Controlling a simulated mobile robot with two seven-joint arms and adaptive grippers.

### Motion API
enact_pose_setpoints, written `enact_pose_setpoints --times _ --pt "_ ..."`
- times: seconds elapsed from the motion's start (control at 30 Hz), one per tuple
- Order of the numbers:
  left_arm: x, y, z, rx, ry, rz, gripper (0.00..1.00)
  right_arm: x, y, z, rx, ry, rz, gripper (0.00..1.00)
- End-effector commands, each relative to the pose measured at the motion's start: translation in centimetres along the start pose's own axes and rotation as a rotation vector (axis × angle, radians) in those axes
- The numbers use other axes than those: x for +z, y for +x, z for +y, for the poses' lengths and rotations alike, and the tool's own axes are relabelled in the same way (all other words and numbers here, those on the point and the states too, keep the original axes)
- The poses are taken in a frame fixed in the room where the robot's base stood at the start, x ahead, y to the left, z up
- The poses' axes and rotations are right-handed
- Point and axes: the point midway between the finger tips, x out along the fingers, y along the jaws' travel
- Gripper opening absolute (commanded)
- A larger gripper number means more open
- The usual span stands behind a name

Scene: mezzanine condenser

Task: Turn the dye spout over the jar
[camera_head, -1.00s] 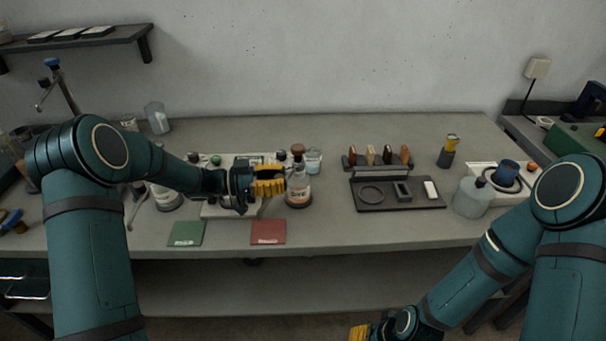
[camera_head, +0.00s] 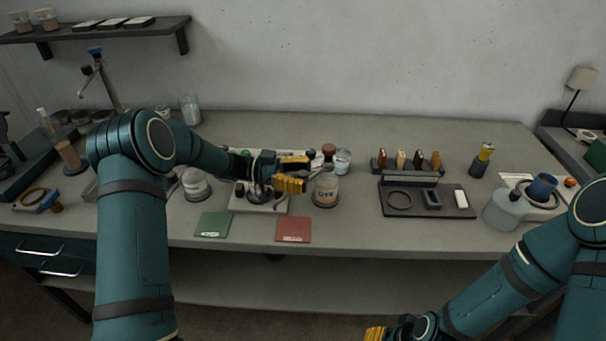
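A slim metal post with a blue-topped, spout-like arm (camera_head: 95,55) stands at the back left of the bench; I take it for the dye spout. A clear glass jar (camera_head: 190,110) stands to its right, apart from it. Another glass jar (camera_head: 196,184) stands nearer, beside my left forearm. My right gripper (camera_head: 375,334) is low at the bottom edge, mostly cut off.
Green (camera_head: 213,225) and red (camera_head: 293,230) mats lie at the front. A black tray (camera_head: 425,210), a tool rack (camera_head: 408,172) and a clear flask (camera_head: 505,209) stand to the right. A wall shelf (camera_head: 100,31) hangs at upper left.

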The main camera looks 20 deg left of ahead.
Motion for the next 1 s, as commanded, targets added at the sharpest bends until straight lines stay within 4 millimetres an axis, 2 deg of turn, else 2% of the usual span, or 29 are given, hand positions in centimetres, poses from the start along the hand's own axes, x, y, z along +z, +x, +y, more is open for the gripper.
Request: enact_pose_setpoints --times 0.37,0.73,1.0 --pt "0.0 -0.5 0.0 -0.001 0.001 0.001 0.59 0.0 0.0 0.0 0.000 0.000 0.000 0.47" --pt "0.0 -6.0 0.0 -0.002 0.000 0.000 0.59 0.0 0.0 0.0 0.000 0.000 0.000 0.47" --pt "0.0 -7.5 0.0 -0.001 0.000 0.001 0.59 0.0 0.0 0.0 0.000 0.000 0.000 0.47"
